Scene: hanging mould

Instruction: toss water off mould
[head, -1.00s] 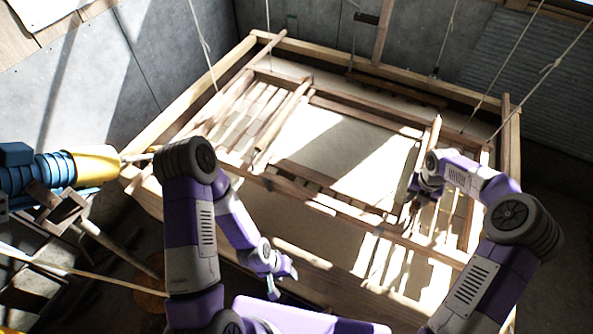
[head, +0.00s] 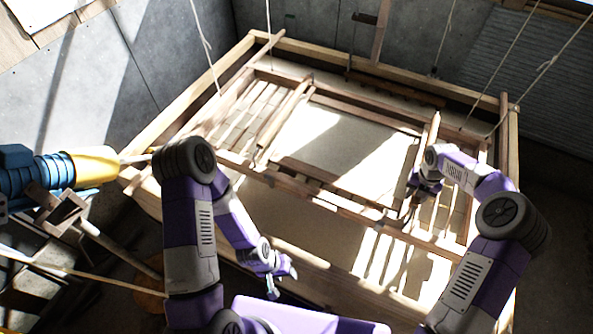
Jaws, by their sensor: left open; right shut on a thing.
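The wooden mould (head: 300,182) hangs on ropes over a large wooden vat (head: 145,204). It is a rectangular frame with slatted ends and a pale, partly sunlit sheet surface (head: 345,150) in its middle. My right gripper (head: 410,208) is at the mould's right side, by the near end of an upright-looking wooden bar (head: 426,150). It is shut on a part of the mould there, though the arm hides the fingertips. My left gripper (head: 278,284) is open and empty, low in front of the mould's near side and apart from it.
Ropes (head: 206,45) hang at the back left and right. A blue and yellow machine (head: 60,168) and wooden clutter (head: 75,225) stand at the left. Grey walls (head: 130,60) close off the back. Pale liquid (head: 345,236) shows in the vat near the front.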

